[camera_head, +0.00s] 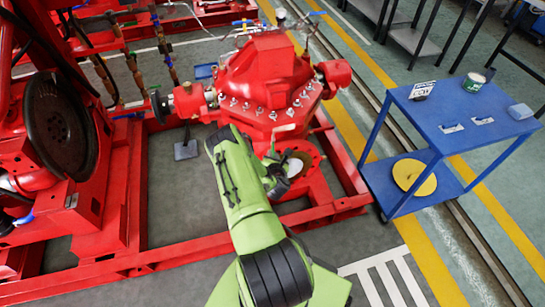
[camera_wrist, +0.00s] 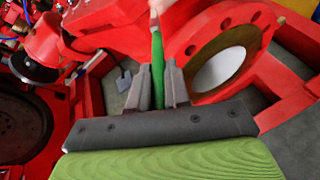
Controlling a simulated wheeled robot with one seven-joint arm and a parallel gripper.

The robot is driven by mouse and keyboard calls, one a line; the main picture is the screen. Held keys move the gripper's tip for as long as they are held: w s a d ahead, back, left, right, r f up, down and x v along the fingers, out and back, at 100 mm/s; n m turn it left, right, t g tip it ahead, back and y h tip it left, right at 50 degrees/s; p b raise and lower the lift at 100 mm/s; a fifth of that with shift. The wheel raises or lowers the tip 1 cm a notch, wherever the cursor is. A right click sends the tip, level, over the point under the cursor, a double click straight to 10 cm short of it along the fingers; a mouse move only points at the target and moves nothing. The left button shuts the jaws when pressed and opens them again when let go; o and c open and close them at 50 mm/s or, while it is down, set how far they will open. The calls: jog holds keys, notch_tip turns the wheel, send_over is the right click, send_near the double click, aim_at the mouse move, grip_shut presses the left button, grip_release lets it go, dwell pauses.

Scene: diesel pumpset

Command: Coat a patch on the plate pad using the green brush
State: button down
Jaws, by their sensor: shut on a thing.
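My gripper (camera_wrist: 156,72) is shut on the green brush (camera_wrist: 158,50), whose handle stands between the two grey fingers. The brush's pale far end reaches the top edge of the wrist view, in front of the red pump casing. A round red flange with a pale disc (camera_wrist: 218,68) inside it lies just right of the brush. In the head view, my gripper (camera_head: 279,180) is beside that flange, and the pale disc (camera_head: 294,168) shows right of it. The brush is too small to make out there. I cannot tell for certain whether this disc is the plate pad.
The red pump (camera_head: 266,75) rises directly behind my gripper on a red frame (camera_head: 325,209). A blue cart (camera_head: 420,118) stands to the right, with a green-labelled can (camera_head: 474,82) on top and a yellow disc (camera_head: 414,176) on its lower shelf. Floor between frame and cart is narrow.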

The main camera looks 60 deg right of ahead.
jog(key=shift+w+d, duration=0.6)
jog(key=shift+d, duration=0.05)
jog(key=shift+s+d+p, duration=0.9)
jog(key=shift+s+d, duration=1.65)
jog(key=shift+s, duration=0.1)
jog(key=shift+w+a+b, duration=1.15)
jog(key=shift+w+a, duration=1.45)
jog(key=shift+w, duration=0.05)
